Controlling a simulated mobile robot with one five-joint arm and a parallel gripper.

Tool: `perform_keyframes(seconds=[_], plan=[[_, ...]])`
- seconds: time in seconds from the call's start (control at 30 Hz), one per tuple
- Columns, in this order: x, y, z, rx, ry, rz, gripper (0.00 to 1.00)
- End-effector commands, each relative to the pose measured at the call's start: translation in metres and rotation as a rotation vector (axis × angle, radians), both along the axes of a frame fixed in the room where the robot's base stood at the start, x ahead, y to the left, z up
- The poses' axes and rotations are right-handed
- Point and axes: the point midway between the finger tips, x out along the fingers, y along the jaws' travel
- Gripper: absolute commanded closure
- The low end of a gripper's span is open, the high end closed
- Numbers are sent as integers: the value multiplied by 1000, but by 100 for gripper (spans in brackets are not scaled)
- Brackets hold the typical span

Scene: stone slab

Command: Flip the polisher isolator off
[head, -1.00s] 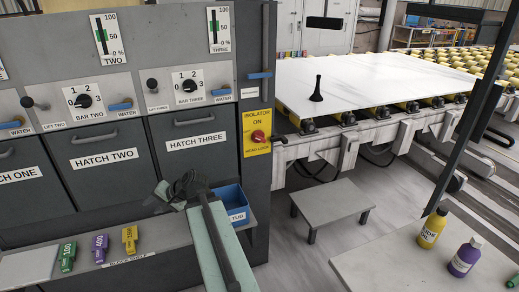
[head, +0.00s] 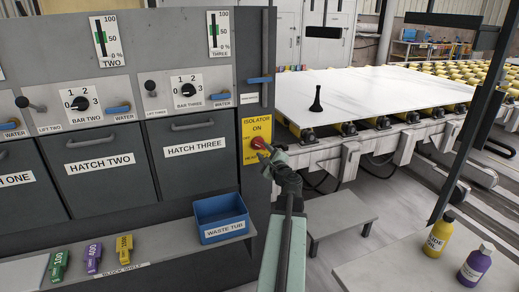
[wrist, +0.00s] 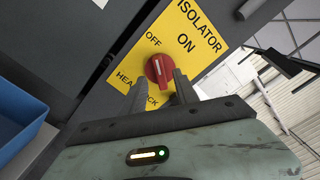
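The polisher isolator is a red rotary knob (head: 255,143) on a yellow plate (head: 247,127) on the machine's right end. The plate reads ISOLATOR, with ON above the knob and OFF to its left. In the wrist view the red knob (wrist: 159,70) shows a short pale mark; I cannot tell for sure which word it points to. My gripper (head: 268,152) is at the plate, just right of and below the knob. In the wrist view my gripper (wrist: 160,88) is open, its fingers on either side of the knob's lower part. I cannot tell whether they touch it.
A blue waste tub (head: 221,217) stands on the block shelf left of my arm. Hatch three (head: 190,152) is left of the plate. The white slab (head: 385,90) lies on rollers at the right. A low grey stool (head: 340,212) stands below it.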

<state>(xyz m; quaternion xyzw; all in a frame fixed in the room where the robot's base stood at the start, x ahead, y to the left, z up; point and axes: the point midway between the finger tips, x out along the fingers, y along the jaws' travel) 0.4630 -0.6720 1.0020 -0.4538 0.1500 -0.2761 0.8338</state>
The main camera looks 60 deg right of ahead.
Motion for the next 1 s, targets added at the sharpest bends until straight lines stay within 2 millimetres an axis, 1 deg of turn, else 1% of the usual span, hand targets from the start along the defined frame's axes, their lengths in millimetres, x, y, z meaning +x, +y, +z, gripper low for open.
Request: perform_keyframes(seconds=[0.03, 0.1, 0.2, 0.47, 0.5, 0.6, 0.7, 0.73, 1.0], plan=[[10, -10, 0, 0, 0, 1, 64], [21, -17, 0, -1, 1, 1, 64], [31, -23, 0, -1, 1, 1, 64], [33, -23, 0, -1, 1, 1, 64], [33, -23, 0, -1, 1, 1, 75], [33, -23, 0, -1, 1, 1, 100], [34, -23, 0, -1, 2, 3, 100], [34, -18, 0, -2, 1, 4, 100], [35, -21, -1, -41, 31, 6, 100]])
